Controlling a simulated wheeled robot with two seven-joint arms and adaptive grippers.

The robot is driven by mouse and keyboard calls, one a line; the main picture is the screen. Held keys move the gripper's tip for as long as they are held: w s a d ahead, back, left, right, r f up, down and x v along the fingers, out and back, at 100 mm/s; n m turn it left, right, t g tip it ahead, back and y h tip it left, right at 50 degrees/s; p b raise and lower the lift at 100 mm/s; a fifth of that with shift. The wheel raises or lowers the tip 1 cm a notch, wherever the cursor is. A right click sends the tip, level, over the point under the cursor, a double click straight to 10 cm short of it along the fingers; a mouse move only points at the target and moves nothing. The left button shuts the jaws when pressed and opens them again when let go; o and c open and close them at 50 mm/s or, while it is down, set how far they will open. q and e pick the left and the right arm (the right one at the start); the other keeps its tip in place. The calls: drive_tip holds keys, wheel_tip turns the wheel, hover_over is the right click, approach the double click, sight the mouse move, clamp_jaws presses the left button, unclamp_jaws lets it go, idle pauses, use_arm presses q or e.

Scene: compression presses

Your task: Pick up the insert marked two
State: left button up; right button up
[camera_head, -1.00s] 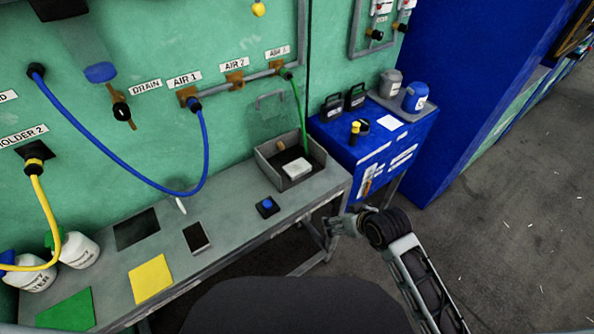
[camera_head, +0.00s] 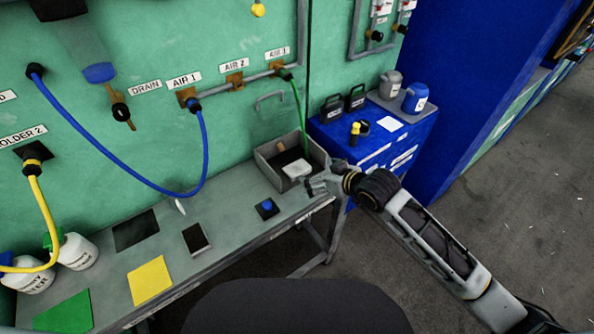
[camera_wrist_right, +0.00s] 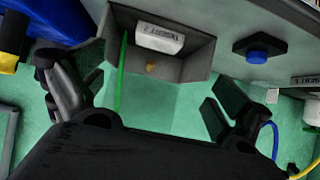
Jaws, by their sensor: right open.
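The insert (camera_head: 297,168) is a white block lying in a grey open tray (camera_head: 268,172) at the right end of the bench. In the right wrist view, the insert (camera_wrist_right: 158,38) shows a label that appears to read INSERT 2, upside down. My right gripper (camera_head: 314,185) is just off the tray's near right corner, apart from the insert. In the right wrist view the gripper (camera_wrist_right: 158,85) has its fingers spread wide with nothing between them. My left gripper is out of view.
A green hose (camera_head: 299,112) hangs down into the tray beside the insert. A blue button box (camera_head: 267,208) sits on the bench left of the tray. A blue cabinet (camera_head: 370,160) with cans and a yellow-topped item stands at the right.

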sight(306, 171)
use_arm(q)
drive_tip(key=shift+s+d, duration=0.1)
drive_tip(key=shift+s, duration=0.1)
use_arm(e)
drive_tip(key=shift+x, duration=3.6)
drive_tip(key=shift+w+a+f, duration=0.35)
drive_tip(key=shift+w+f, duration=0.05)
drive_tip(key=shift+w, duration=0.15)
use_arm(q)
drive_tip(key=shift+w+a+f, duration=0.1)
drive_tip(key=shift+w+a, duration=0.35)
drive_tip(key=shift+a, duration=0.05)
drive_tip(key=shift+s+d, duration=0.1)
